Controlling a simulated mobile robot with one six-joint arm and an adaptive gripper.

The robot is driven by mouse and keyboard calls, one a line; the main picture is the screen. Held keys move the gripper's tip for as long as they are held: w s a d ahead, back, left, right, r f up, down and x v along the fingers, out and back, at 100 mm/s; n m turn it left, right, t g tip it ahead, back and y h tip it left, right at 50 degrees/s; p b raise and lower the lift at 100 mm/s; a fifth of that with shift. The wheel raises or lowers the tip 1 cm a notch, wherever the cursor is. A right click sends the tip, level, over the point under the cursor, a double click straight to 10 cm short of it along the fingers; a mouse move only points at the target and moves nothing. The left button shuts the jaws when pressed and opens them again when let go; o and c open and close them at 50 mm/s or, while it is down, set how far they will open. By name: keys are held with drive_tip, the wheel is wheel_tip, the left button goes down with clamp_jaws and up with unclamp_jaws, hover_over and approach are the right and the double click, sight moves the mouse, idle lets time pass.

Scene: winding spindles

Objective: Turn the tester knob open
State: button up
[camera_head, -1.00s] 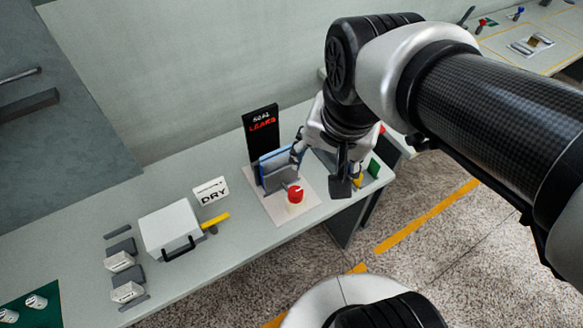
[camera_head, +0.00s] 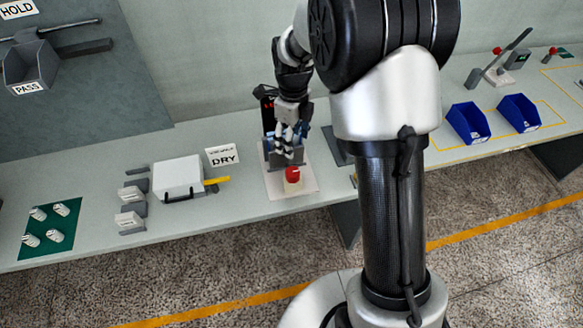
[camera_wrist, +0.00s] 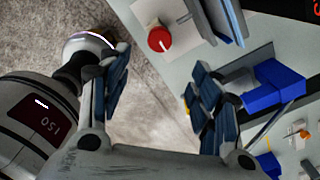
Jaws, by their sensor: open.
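The red tester knob (camera_head: 292,174) stands on the front of the tester's pale base plate (camera_head: 307,184). In the wrist view the knob (camera_wrist: 159,39) shows a white mark line pointing toward the lower right of the picture. The tester's black display (camera_head: 268,92) is mostly hidden behind my arm; only a bit of red lettering shows. My gripper (camera_head: 288,152) is open and empty, just above and behind the knob in the head view. In the wrist view the fingers of my gripper (camera_wrist: 162,78) are wide apart, and the knob lies beyond their tips, apart from them.
A white box with a black handle (camera_head: 178,178) and a DRY sign (camera_head: 222,155) stand left of the tester. A green mat (camera_head: 50,229) holds several white parts. Blue bins (camera_head: 468,122) stand on the right bench.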

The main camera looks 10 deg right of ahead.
sight(293, 172)
wheel_tip(293, 172, down, 16)
drive_tip(key=b, duration=0.3)
drive_tip(key=shift+r+b, duration=0.2)
drive_tip(key=shift+b, duration=0.1)
drive_tip(key=c, duration=1.1)
